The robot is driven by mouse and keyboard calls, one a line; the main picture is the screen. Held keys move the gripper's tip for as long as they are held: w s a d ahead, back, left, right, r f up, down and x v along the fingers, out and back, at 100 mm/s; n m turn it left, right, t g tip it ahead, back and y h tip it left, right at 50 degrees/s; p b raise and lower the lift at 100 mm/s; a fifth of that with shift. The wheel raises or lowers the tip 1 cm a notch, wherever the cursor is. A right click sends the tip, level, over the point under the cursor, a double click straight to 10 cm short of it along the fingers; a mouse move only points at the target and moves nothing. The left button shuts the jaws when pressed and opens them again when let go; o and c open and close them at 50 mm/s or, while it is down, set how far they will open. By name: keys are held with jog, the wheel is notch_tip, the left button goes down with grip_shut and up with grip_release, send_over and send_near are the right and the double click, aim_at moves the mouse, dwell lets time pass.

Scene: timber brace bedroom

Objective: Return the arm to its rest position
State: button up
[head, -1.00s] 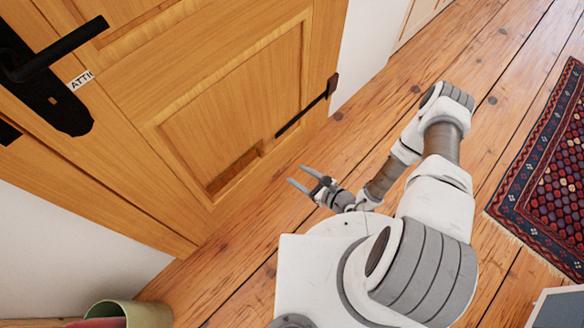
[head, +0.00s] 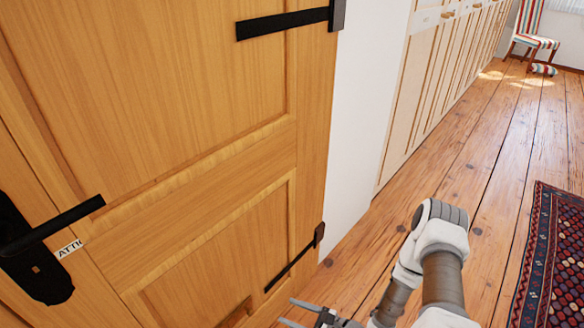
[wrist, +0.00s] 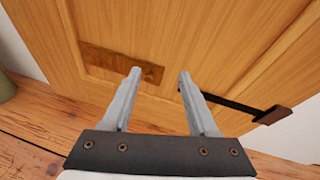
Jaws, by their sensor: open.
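My gripper (head: 302,312) shows at the bottom edge of the head view, with my white and grey arm folded to its right. In the wrist view, the two fingers of my gripper (wrist: 159,75) stand apart with nothing between them. They point at the lower part of a wooden door (wrist: 210,45). The same door (head: 150,110) fills the left of the head view, with a black handle (head: 55,225) and a small ATTIC label (head: 69,249). I cannot tell the exact gap between fingertips and door.
A patterned red and blue rug (head: 555,260) lies at the right. Plank floor (head: 480,170) stretches clear toward a striped chair (head: 534,35) at the back. Pale cupboards (head: 430,80) line the wall beyond the door. A black hinge strap (wrist: 225,100) crosses the door's lower part.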

notch_tip(320, 180, up, 26)
jog(key=s+n+g, duration=0.1)
jog(key=n+g, duration=0.8)
jog(key=n, duration=0.5)
jog(key=s+d+r+n+t+h, duration=0.35)
jog(key=s+d+r+h, duration=0.3)
jog(key=r, duration=0.35)
jog(key=s+d+r+n+t+h, duration=0.3)
jog(key=s+d+r+n+h, duration=0.3)
jog(key=r, duration=0.5)
notch_tip(320, 180, up, 20)
jog(key=p, duration=1.9)
jog(key=shift+d+f+m+p, duration=0.15)
jog(key=shift+d+m+p, duration=0.15)
jog(key=shift+d+m, duration=0.15)
